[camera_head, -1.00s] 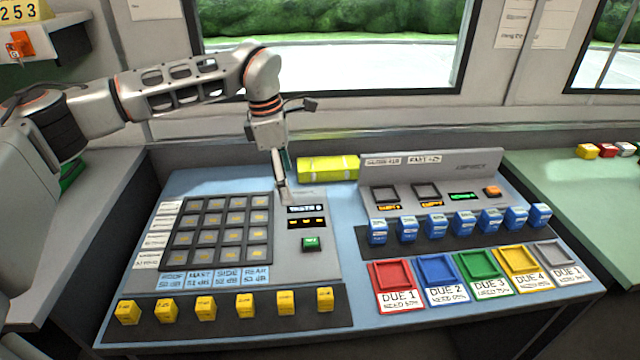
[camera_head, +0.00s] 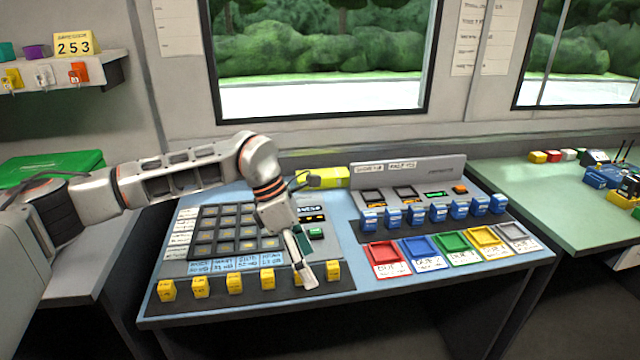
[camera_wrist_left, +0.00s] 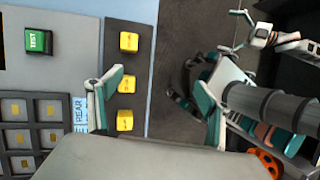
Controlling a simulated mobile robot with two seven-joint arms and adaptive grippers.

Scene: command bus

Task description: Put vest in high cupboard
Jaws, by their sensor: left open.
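The vest appears to be the folded yellow bundle (camera_head: 322,178) lying at the back of the blue desk, left of the grey console. Part of it is behind my left arm's wrist. My left gripper (camera_head: 306,268) is open and empty, pointing down over the row of yellow blocks at the desk's front edge, well in front of the bundle. In the left wrist view its fingers (camera_wrist_left: 158,98) are spread wide, with yellow blocks and floor between and beyond them. My right gripper (camera_wrist_left: 232,31) shows small in that view, fingers apart. I see no high cupboard.
The blue desk (camera_head: 355,284) holds a key panel, yellow blocks (camera_head: 235,282), blue blocks (camera_head: 414,215) and coloured trays (camera_head: 427,252). A shelf (camera_head: 105,75) with small items hangs at upper left. A green desk (camera_head: 530,188) stands right. A green case (camera_head: 50,168) lies left.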

